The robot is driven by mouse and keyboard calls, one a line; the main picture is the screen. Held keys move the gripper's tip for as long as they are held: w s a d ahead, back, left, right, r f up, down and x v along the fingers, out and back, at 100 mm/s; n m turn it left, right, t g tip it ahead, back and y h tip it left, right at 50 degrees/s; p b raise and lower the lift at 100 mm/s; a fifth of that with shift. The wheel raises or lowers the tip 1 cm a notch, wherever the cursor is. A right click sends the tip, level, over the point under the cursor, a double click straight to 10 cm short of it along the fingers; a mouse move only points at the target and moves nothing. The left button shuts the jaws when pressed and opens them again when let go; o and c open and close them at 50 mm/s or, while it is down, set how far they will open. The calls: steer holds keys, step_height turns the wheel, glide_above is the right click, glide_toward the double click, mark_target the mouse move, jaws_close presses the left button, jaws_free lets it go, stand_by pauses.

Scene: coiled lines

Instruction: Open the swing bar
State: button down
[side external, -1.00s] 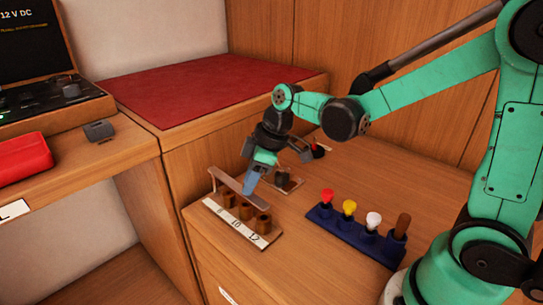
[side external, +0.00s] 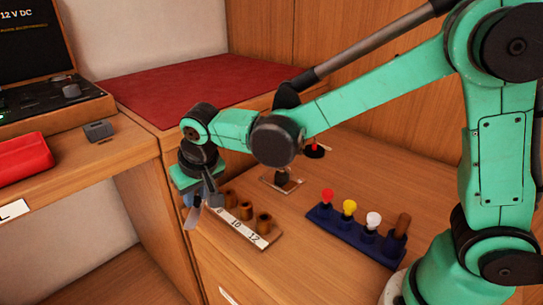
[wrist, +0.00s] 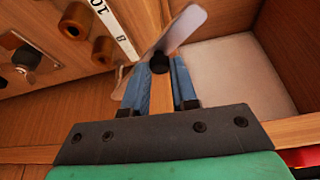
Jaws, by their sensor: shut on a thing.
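The swing bar (wrist: 180,30) is a pale flat strip with a dark knob (wrist: 158,63). In the side view the bar (side external: 192,218) hangs out past the left end of the socket rack, clear of the sockets. My gripper (wrist: 160,80) has its blue fingers on either side of the knob, shut on the bar. In the side view my gripper (side external: 196,197) is at the rack's left end and partly hides the bar. The rack (side external: 236,229) has a white strip with numbers and several brown sockets (side external: 247,210) uncovered on top.
A blue holder (side external: 352,237) with red, yellow, white and brown-topped pieces stands to the right. A small plate with a dark fitting (side external: 283,179) lies behind the rack. The cabinet edge is close by the rack, with an open gap to the left.

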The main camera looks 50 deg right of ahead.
steer(key=shift+w+a+m+g+h, duration=0.25)
steer(key=shift+w+a+m+h, duration=0.25)
steer(key=shift+w+m, duration=0.8)
steer(key=shift+w+a+m+g+h, duration=0.2)
steer(key=shift+w+a+m+h, duration=0.3)
steer(key=shift+w+m, duration=0.8)
steer(key=shift+w+a+m+g+h, duration=0.25)
steer(key=shift+w+a+m+h, duration=0.2)
steer(key=shift+w+m, duration=0.85)
steer(key=shift+s, duration=0.1)
steer(key=c, duration=0.7)
jaws_free()
